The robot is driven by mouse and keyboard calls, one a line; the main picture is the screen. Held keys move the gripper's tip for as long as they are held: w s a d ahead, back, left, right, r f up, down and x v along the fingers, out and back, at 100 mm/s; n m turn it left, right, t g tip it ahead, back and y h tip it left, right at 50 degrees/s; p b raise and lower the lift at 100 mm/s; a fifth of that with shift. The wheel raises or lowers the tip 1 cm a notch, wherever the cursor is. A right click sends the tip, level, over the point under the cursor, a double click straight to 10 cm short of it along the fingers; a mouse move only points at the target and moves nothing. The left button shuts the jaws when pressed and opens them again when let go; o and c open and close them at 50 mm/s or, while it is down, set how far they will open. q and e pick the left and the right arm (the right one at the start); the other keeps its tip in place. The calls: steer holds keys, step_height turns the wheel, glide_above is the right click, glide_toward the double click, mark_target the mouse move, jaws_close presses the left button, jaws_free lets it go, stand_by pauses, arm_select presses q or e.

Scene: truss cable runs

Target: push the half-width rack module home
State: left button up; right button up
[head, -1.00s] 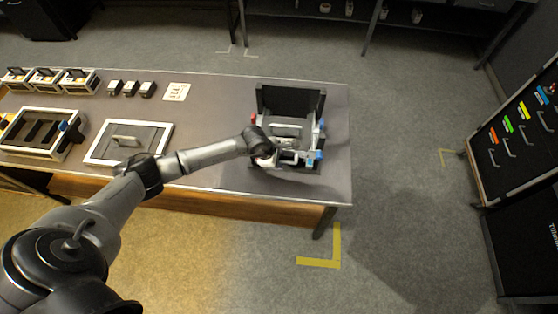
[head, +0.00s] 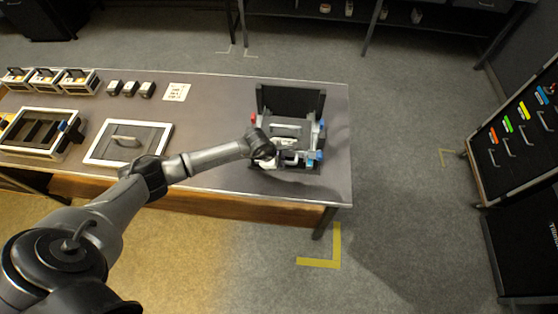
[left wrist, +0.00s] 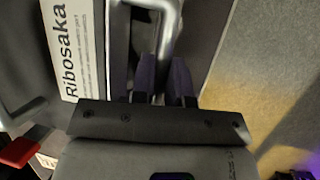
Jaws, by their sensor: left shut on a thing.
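The open-topped dark rack (head: 318,104) with blue and red latches stands at the right end of the table. The half-width module sits partly in it, with a pale front and a bar handle (left wrist: 170,28) that shows in the left wrist view. A white label strip reading "Ribosaka" (left wrist: 75,48) lies left of the handle there. My left gripper (left wrist: 165,75) is shut on the handle, its dark fingers on either side of the bar. In the head view the gripper (head: 274,161) is small and partly hidden by my wrist. I cannot tell how deep the module sits. My right gripper is out of view.
A panel with a handle (head: 128,140) and a slotted tray (head: 40,133) lie on the table's left. Small modules, black blocks and a paper card (head: 176,92) line its back edge. The table (head: 213,115) is clear between panel and rack. A tool cabinet stands at far right.

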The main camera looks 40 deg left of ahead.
arm_select(q)
jaws_close()
steer(key=o, duration=0.7)
jaws_free()
steer(key=shift+o, duration=0.2)
steer(key=shift+r, duration=0.1)
steer(key=v, duration=1.3)
steer(key=shift+a+r, duration=0.2)
steer(key=shift+r, duration=0.05)
steer(key=shift+s, duration=0.15)
